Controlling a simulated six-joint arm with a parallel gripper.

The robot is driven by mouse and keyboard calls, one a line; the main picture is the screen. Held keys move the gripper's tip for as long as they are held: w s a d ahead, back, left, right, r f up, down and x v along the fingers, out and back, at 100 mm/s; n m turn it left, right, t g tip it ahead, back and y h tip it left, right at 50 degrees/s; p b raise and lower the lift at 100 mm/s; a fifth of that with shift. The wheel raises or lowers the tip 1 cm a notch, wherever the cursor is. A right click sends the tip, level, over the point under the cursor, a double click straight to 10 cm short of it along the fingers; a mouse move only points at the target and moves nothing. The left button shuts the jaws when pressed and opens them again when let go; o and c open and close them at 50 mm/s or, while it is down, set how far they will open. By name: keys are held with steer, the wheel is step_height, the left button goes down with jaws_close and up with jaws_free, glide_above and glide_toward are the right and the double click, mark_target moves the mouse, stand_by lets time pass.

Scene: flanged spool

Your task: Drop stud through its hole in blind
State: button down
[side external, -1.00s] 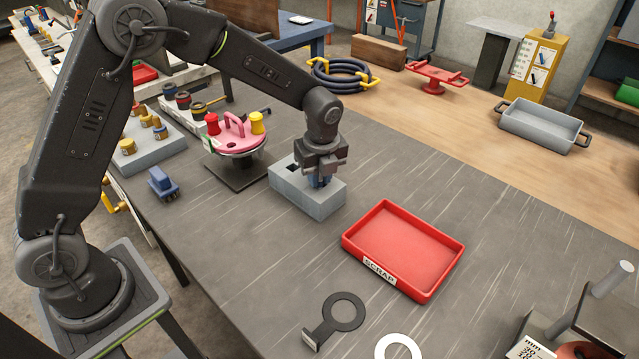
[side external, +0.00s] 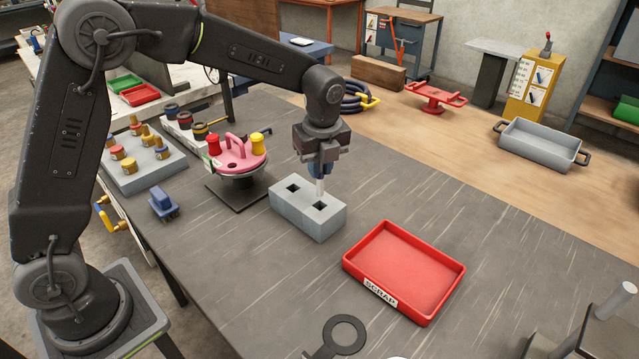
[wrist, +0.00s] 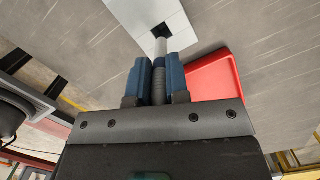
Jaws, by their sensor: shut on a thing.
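My gripper (side external: 322,172) is shut on the stud (side external: 320,188), a slim upright rod with a pale lower end. In the wrist view the stud (wrist: 160,48) shows between the two blue fingers (wrist: 157,80), grey and ribbed near them and pale toward its tip. The stud hangs over the grey block (side external: 300,222), close to its right square hole; whether the tip is fully clear of it I cannot tell. The blind (side external: 238,156) looks to be the pink round plate with a handle, left of the block on a dark stand.
A red cap (side external: 213,144) and a yellow cap (side external: 257,144) stand on the pink plate. The red scrap tray (side external: 352,270) lies right of the block. A blue piece (side external: 163,204) and a block of brass-coloured parts (side external: 150,172) are at the left.

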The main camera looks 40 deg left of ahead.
steer(key=s+a+r+n, duration=0.3)
steer(key=s+a+r, duration=0.15)
steer(key=a, duration=0.55)
steer(key=s+a+r+n, duration=0.3)
steer(key=s+a+r, duration=0.15)
steer(key=a, duration=0.55)
steer(key=shift+g, duration=0.4)
steer(key=shift+w+f, duration=0.25)
steer(key=shift+f, duration=1.15)
steer(key=shift+w+f, duration=0.2)
steer(key=shift+f, duration=1.15)
steer(key=shift+f, duration=0.15)
steer(key=shift+f, duration=0.6)
steer(key=shift+f, duration=0.35)
steer(key=shift+f, duration=0.7)
steer(key=shift+f, duration=0.35)
steer(key=shift+f, duration=0.75)
